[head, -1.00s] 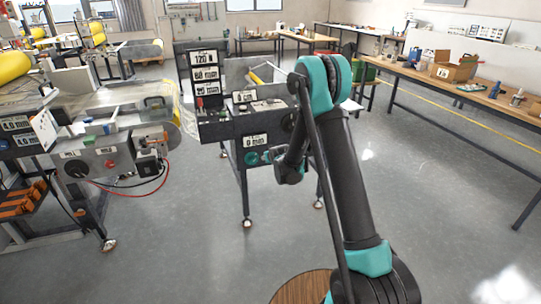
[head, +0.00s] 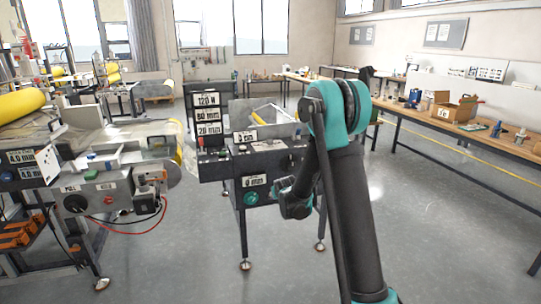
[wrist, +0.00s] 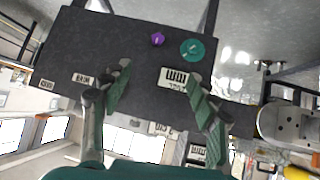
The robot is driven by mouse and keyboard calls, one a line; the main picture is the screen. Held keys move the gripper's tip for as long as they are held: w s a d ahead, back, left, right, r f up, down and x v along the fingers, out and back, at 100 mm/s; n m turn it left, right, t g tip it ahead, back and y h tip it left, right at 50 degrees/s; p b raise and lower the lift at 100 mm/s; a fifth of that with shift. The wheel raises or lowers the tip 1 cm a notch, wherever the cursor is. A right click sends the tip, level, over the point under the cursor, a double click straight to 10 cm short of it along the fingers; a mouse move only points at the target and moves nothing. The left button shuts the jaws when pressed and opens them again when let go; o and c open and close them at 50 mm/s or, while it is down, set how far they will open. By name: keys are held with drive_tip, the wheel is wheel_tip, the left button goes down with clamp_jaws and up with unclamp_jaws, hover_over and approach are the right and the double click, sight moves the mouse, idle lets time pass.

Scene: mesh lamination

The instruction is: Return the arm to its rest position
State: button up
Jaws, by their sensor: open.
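My teal and black arm (head: 345,190) rises from the bottom of the head view, bends at a teal elbow near the centre, and its forearm folds down and away behind it. My gripper is mostly hidden there. In the wrist view my gripper (wrist: 158,75) is open, its two green-padded fingers apart with nothing between them. Beyond the fingers is the dark panel (wrist: 130,45) of a machine, with a purple knob (wrist: 157,39), a teal dial (wrist: 192,49) and white labels. I cannot tell the gap between fingertips and panel.
The dark labelled machine (head: 262,165) stands on legs just beyond my arm. A laminating line with a yellow roll (head: 22,103) is at the left. A long wooden workbench (head: 470,130) with boxes runs along the right. Grey floor (head: 420,230) is clear between them.

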drive_tip(key=s+d+r+g, duration=0.2)
drive_tip(key=s+d+r, duration=0.2)
drive_tip(key=s+d, duration=0.55)
drive_tip(key=s+d+f+m+g, duration=0.1)
drive_tip(key=s+d+g, duration=0.1)
drive_tip(key=s, duration=1.4)
drive_tip(key=s+d+f+m+g, duration=0.1)
drive_tip(key=s+d+g, duration=0.1)
drive_tip(key=s, duration=1.4)
drive_tip(key=shift+s+d+h, duration=0.25)
drive_tip(key=shift+d+h, duration=0.15)
drive_tip(key=shift+d, duration=0.25)
drive_tip(key=shift+w, duration=0.1)
drive_tip(key=shift+c, duration=0.4)
